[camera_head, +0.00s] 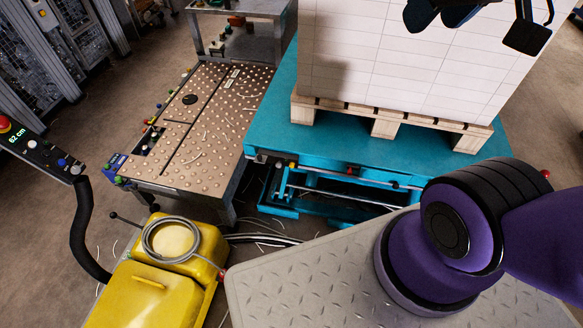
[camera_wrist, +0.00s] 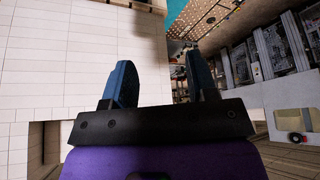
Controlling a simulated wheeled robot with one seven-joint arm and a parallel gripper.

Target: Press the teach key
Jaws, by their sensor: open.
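A dark control panel (camera_head: 38,148) stands at the left edge of the head view. It has a green "62 cm" readout, a red knob and small blue and white keys. I cannot tell which key, if any, is the teach key. A small blue box with buttons (camera_head: 115,166) sits at the near left corner of the ball table. My gripper (camera_wrist: 158,82) is open and empty in the wrist view, its two dark blue fingers apart in front of white stacked reams. Dark parts of it also show at the top edge of the head view, far from the control panel.
A white ream stack (camera_head: 400,55) stands on a wooden pallet (camera_head: 385,124) on a teal lift table (camera_head: 270,125). A ball-transfer table (camera_head: 195,120) is left of it. A yellow machine (camera_head: 150,290) with a coiled cable stands in front. Loose strips litter the floor.

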